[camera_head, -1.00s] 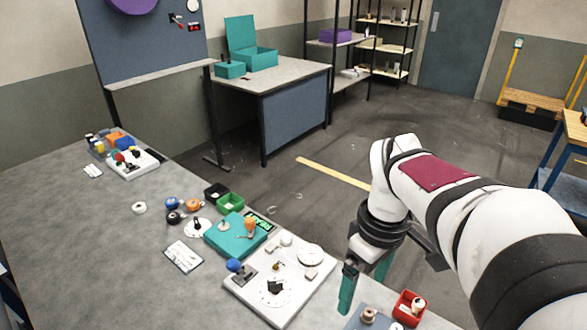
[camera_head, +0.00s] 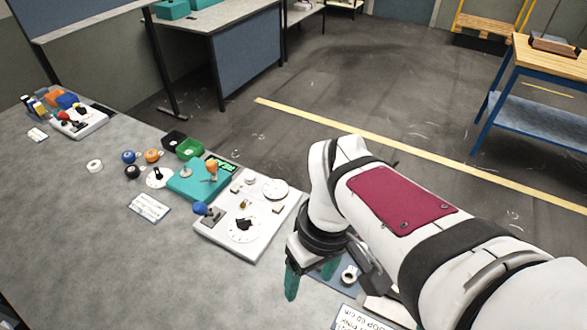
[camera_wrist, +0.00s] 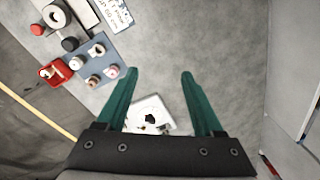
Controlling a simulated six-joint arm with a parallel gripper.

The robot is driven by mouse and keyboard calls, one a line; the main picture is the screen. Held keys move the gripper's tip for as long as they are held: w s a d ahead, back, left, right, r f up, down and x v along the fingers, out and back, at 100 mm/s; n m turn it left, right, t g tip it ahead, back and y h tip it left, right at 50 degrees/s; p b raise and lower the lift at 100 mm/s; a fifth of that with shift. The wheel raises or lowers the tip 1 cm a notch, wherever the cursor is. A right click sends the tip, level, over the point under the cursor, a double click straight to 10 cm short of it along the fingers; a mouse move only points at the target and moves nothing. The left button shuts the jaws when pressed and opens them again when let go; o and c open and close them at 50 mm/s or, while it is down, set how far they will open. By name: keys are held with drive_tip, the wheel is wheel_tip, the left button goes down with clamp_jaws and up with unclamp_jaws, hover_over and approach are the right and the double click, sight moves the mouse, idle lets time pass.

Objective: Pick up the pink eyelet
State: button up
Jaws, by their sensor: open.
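My gripper (camera_wrist: 159,72) is open and empty, with its green fingers pointing down above the bench. In the head view my gripper (camera_head: 309,277) is right of the white dial panel. A blue-grey plate (camera_wrist: 92,65) with several small spool-like eyelets lies left of the fingertips in the wrist view. A pinkish one (camera_wrist: 111,71), likely the pink eyelet, sits at the plate's edge nearest the left finger, apart from it. In the head view the plate (camera_head: 325,271) is partly hidden by my gripper and arm, and I cannot pick out the pink eyelet there.
A red bin (camera_wrist: 54,72) stands beside the plate at the bench edge. A white ring-shaped part (camera_wrist: 55,15) and a label card (camera_wrist: 114,12) are beyond it. The white dial panel (camera_wrist: 147,113) shows between my fingers. Bare bench lies right of them.

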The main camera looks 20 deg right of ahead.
drive_tip(key=w+d+f+n+h, duration=0.1)
drive_tip(key=w+d+f+n, duration=0.1)
drive_tip(key=w+d+n, duration=0.35)
drive_tip(key=w+d+f+n, duration=0.2)
drive_tip(key=w+n, duration=0.5)
drive_tip(key=n, duration=0.2)
drive_tip(key=shift+n, duration=0.25)
drive_tip(key=f, duration=1.5)
drive_tip(key=shift+s+d+f, duration=0.1)
drive_tip(key=shift+d+f, duration=0.1)
drive_tip(key=shift+f, duration=0.15)
clamp_jaws()
